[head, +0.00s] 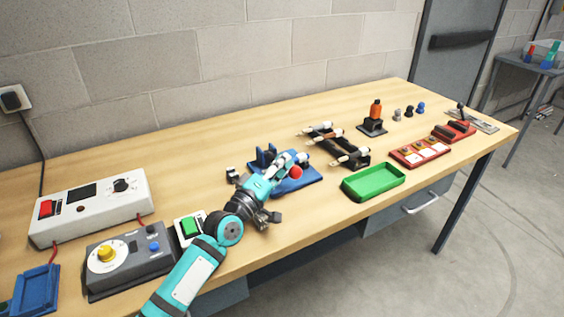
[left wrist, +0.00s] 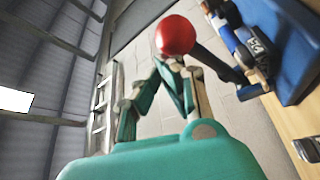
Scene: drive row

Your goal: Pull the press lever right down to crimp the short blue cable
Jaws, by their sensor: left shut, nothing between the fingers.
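The blue press (head: 312,175) stands near the middle of the table, partly hidden behind my left gripper (head: 300,160). The red ball knob (head: 296,173) of its lever shows beside my gripper. In the left wrist view, the red knob (left wrist: 175,35) is just beyond the fingertips of my left gripper (left wrist: 172,65), with a dark lever bar running from it toward the blue press base (left wrist: 285,45). My left gripper is shut and empty; whether it touches the knob I cannot tell. I cannot make out the short blue cable. My right gripper is out of view.
A green tray (head: 373,182) and a dark rack with cables (head: 350,157) stand right of the press. A green-button box (head: 190,228), a grey dial box (head: 130,258) and a white control unit (head: 90,207) stand left. The table's front edge is close below the press.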

